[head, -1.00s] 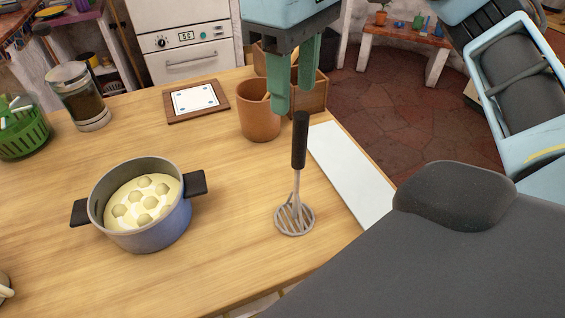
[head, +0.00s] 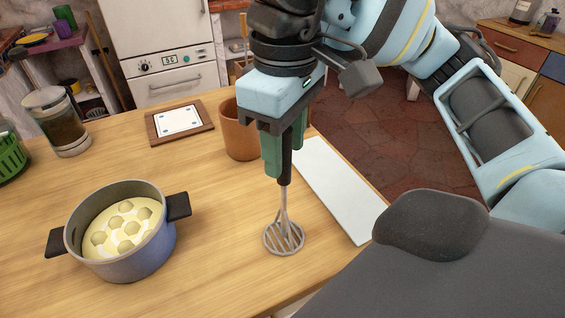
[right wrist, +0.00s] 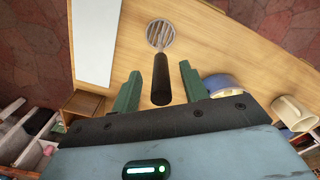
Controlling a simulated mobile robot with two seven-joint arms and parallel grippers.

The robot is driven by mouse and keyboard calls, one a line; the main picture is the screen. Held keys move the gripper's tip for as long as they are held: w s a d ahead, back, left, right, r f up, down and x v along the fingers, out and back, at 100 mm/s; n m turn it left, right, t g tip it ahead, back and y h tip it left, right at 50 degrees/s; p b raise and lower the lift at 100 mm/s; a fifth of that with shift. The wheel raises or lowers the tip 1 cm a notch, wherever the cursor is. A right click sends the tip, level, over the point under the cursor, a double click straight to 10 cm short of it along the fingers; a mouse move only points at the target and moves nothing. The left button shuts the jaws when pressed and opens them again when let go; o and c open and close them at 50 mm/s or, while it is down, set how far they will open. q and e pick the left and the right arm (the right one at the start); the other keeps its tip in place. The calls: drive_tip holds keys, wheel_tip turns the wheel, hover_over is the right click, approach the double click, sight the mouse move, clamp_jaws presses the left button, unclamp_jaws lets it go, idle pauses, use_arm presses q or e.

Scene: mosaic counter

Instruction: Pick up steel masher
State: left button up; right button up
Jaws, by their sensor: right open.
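The steel masher (head: 284,232) stands upright on the wooden counter, its slotted steel head down and its black handle up. My right gripper (head: 284,160) is above it, pointing down, with its green fingers on either side of the upper handle. In the right wrist view the black handle (right wrist: 161,80) lies between the two spread fingers of my right gripper (right wrist: 158,88), with a gap on each side. The right gripper is open and holds nothing. The top of the handle is hidden behind the gripper in the head view. My left gripper is not in view.
A blue pot (head: 127,262) with pale, lumpy contents stands left of the masher. A terracotta pot (head: 238,138) is close behind the gripper. A white board (head: 335,190) lies to the right near the counter's edge. The counter between pot and masher is clear.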

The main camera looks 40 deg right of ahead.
drive_tip(key=shift+f, duration=0.4)
drive_tip(key=c, duration=0.9)
clamp_jaws()
drive_tip(key=shift+r, duration=0.1)
